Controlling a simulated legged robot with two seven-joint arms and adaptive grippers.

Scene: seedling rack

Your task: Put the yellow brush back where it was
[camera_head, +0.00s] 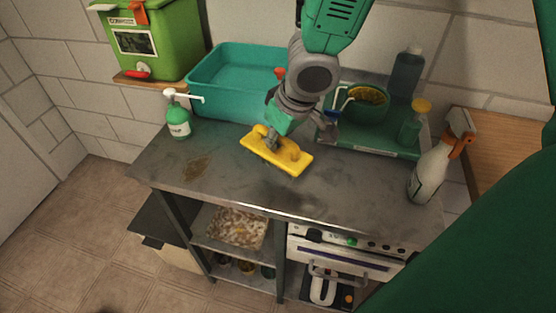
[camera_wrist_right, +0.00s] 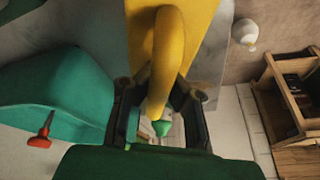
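The yellow brush (camera_head: 276,152) is over the middle of the grey counter, its long side slanting down to the right. Whether it rests flat or hangs just above the counter I cannot tell. My right gripper (camera_head: 271,142) comes down from above at the brush's arched handle. In the right wrist view the yellow handle (camera_wrist_right: 166,55) runs between the two spread fingers of the gripper (camera_wrist_right: 162,100). Gaps show on both sides of the handle there, so the fingers look open around it. My left gripper is not in view.
A teal tub (camera_head: 215,98) stands behind the brush, with a soap pump bottle (camera_head: 179,122) at its left. A spray bottle (camera_head: 428,172) stands at right. The counter's front is clear apart from stains.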

